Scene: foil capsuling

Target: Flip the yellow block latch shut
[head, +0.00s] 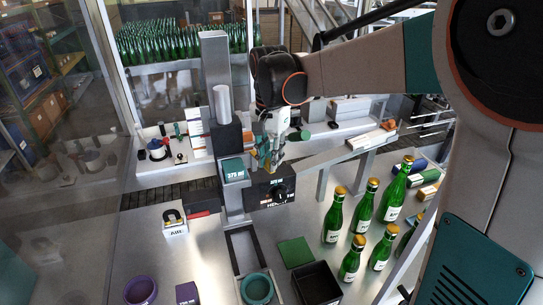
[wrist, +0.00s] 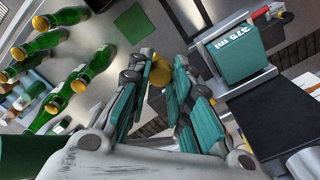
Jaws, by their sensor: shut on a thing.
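The yellow latch (wrist: 161,71) shows as a rounded yellow piece between my fingertips in the wrist view; most of it is hidden by them. In the head view a bit of yellow (head: 264,161) shows at the tips of my gripper (head: 270,152). My gripper (wrist: 163,82) points down and is shut on the yellow latch. The teal 375 ml block (head: 234,171) sits on the machine just left of my fingertips; it also shows in the wrist view (wrist: 237,54). Whether the latch is open or shut cannot be told.
A black box with a knob (head: 280,193) stands just below my gripper. Several green bottles (head: 364,208) stand at the right. An AIR holder (head: 175,231) stands left.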

